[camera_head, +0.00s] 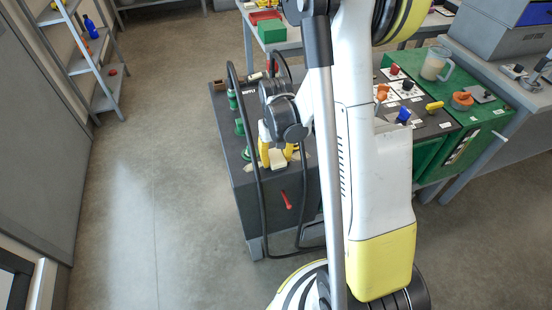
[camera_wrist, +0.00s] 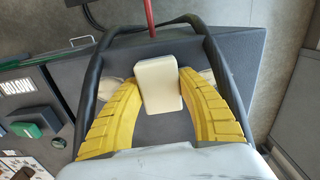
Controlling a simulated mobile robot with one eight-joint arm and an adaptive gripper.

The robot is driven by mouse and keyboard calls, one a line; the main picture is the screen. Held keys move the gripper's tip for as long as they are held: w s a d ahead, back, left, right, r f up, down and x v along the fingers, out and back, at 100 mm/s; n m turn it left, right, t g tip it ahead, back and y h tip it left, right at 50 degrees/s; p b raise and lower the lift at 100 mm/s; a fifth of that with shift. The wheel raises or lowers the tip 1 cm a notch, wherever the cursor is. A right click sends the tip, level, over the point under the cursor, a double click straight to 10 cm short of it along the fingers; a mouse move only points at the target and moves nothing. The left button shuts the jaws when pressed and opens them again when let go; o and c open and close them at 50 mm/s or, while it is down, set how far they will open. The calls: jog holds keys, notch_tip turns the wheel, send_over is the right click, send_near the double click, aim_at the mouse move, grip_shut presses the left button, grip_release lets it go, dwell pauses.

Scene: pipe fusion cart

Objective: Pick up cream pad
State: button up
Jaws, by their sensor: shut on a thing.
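The cream pad (camera_wrist: 158,84) is a small pale block with rounded corners, between the two yellow fingers of my gripper (camera_wrist: 157,95) in the wrist view. The fingers are shut on it from both sides. In the head view the cream pad (camera_head: 277,158) shows between the yellow fingers of my gripper (camera_head: 277,155), at the top of the dark grey cart (camera_head: 278,200). I cannot tell whether the pad touches the cart top. My arm hides part of the cart.
A black frame (camera_wrist: 215,75) or cable loops around the gripper. Green fittings (camera_head: 240,128) stand on the cart's left. A green bench (camera_head: 430,115) with knobs is to the right. The floor at left is clear.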

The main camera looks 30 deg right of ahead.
aim_at(279, 155)
jog(key=shift+r+p, duration=0.3)
jog(key=shift+r, duration=0.25)
jog(key=r+p, duration=0.1)
jog(key=r, duration=0.1)
jog(key=d+r+p, duration=0.1)
jog(key=r, duration=0.1)
jog(key=shift+s, duration=0.1)
jog(key=s+d+r+p, duration=0.3)
jog(key=d+r, duration=0.3)
jog(key=d, duration=0.4)
jog(key=shift+d, duration=0.1)
jog(key=o, duration=0.6)
jog(key=shift+f, duration=0.1)
jog(key=c, duration=0.5)
jog(key=shift+o, duration=0.2)
